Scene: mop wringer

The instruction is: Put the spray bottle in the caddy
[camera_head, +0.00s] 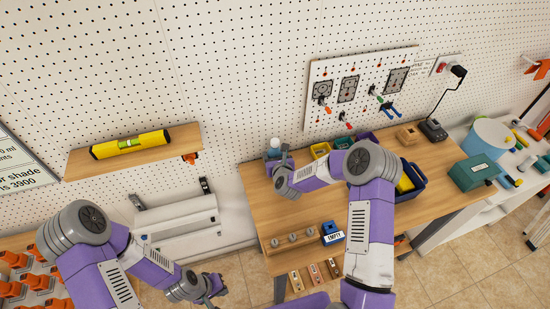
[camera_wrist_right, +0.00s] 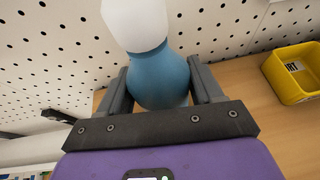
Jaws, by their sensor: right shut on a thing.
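The spray bottle (camera_wrist_right: 160,75), blue with a white top, is between the two fingers of my right gripper (camera_wrist_right: 163,88), which is shut on it. In the head view the bottle (camera_head: 275,147) and right gripper (camera_head: 277,161) are at the back left corner of the wooden bench. I cannot tell whether the bottle touches the bench. A dark blue open container (camera_head: 418,187), likely the caddy, stands further right with something yellow in it, partly hidden by my right arm. My left gripper (camera_head: 213,290) is empty and looks open, low at the left of the bench.
Small bins, including a yellow one (camera_head: 320,149), stand along the back of the bench (camera_head: 300,213). A blue labelled box (camera_head: 332,232) and a knobbed rack are near the front. A shelf (camera_head: 185,145) with a yellow level is on the pegboard wall.

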